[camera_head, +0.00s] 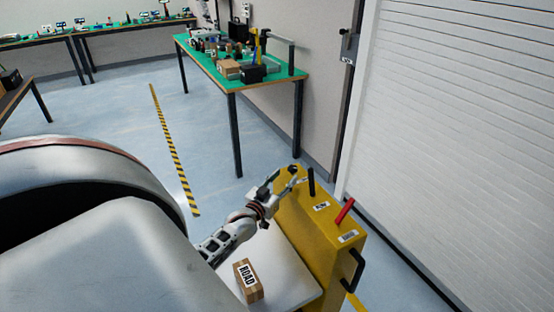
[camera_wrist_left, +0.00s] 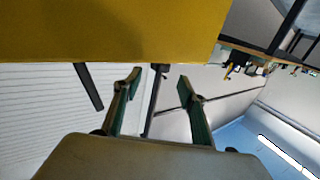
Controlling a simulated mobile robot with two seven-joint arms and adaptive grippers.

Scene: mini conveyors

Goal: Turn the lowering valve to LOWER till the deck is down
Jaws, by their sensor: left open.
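A yellow cabinet (camera_head: 325,240) stands beside a pale deck (camera_head: 285,265). On its top are a red lever (camera_head: 344,212), an upright black lever (camera_head: 311,182) and small white labels too small to read. I cannot tell which control is the lowering valve. My left gripper (camera_head: 284,175) is open at the cabinet's far end, near its top edge. In the left wrist view the open fingers (camera_wrist_left: 158,82) have nothing between them close up. The cabinet's yellow face (camera_wrist_left: 110,30) fills the top there, with a black bar (camera_wrist_left: 88,86) left of the fingers. My right gripper is out of view.
A cardboard box (camera_head: 247,281) marked ROAD sits on the deck. A black handle (camera_head: 353,271) sticks out of the cabinet's near end. A white shutter (camera_head: 455,130) stands at right. A green-topped workbench (camera_head: 222,72) with several items stands behind.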

